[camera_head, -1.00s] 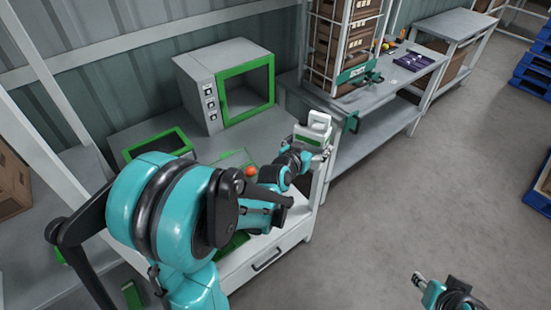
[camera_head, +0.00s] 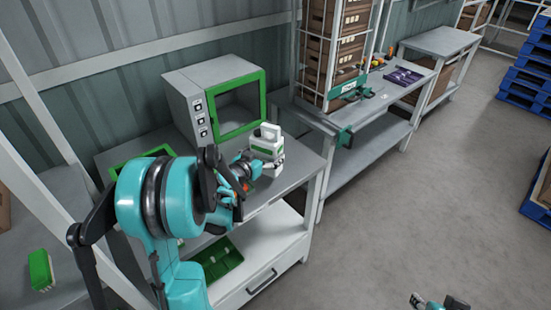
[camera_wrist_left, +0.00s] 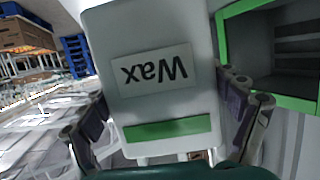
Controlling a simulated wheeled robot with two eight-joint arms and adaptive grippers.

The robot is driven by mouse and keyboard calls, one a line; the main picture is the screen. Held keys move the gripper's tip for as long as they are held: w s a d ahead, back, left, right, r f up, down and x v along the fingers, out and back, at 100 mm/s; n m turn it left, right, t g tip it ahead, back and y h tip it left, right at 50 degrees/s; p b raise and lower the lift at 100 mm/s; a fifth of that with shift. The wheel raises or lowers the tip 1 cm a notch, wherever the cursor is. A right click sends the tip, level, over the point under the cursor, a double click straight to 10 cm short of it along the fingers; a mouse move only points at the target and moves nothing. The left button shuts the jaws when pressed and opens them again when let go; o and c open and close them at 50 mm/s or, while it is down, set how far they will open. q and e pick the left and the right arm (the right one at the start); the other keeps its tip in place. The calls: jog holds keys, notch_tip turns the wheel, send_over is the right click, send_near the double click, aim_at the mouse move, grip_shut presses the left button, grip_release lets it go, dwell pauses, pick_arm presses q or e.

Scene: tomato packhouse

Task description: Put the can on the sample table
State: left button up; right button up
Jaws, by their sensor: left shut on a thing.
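The can (camera_head: 267,143) is white with a handle on top and a green band. In the left wrist view it (camera_wrist_left: 150,90) fills the middle, its "Wax" label upside down. My left gripper (camera_head: 262,168) is shut on it, with one finger at each side. The can looks upright over the right part of a grey bench (camera_head: 300,165) with a drawer; I cannot tell whether its base touches the top. No sign names the sample table. My right gripper (camera_head: 430,301) barely shows at the bottom edge, its fingers cut off.
A grey cabinet with a green-framed door (camera_head: 215,95) stands behind the can. A second table (camera_head: 350,115) with crates in a rack and a purple tray (camera_head: 403,76) is to the right. A green tray (camera_head: 217,258) lies on the bench's lower shelf.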

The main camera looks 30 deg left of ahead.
pick_arm(q)
jog(key=shift+w+a+f, duration=0.15)
jog(key=shift+a+f, duration=0.2)
jog(key=shift+a, duration=0.2)
jog(key=shift+f+b, duration=1.1)
jog(key=shift+f, duration=0.85)
jog(key=shift+f, duration=0.15)
jog(key=o, duration=1.6)
jog(key=shift+d, duration=0.1)
